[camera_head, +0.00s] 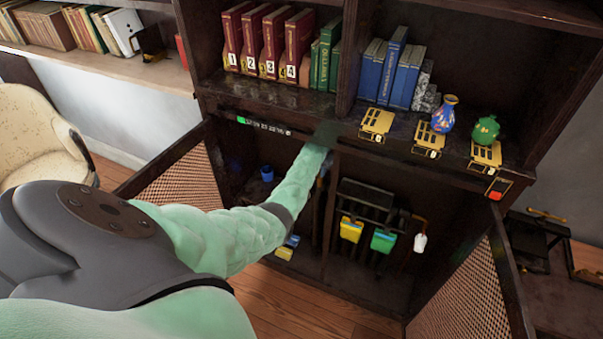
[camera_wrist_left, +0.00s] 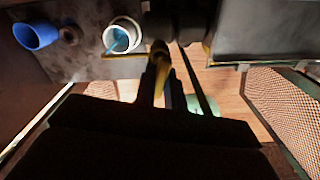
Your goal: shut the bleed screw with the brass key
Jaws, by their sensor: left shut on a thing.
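My left arm reaches into the open lower cabinet in the head view, where its gripper is mostly hidden. In the left wrist view my left gripper (camera_wrist_left: 161,88) is shut on a yellow, brass-coloured piece, seemingly the brass key (camera_wrist_left: 159,62). The key's far end is at a dark body (camera_wrist_left: 180,22), and I cannot tell whether it sits on the bleed screw, which I cannot make out. A white cup (camera_wrist_left: 121,36) with something blue inside is just left of the key's end. My right gripper is not in view.
A blue cup (camera_wrist_left: 36,35) and a small brown round thing (camera_wrist_left: 70,34) are further left in the wrist view. A yellow tag (camera_head: 351,229) and a green tag (camera_head: 383,240) hang in the right compartment. Open mesh doors (camera_head: 180,184) flank the cabinet; a shelf lies above.

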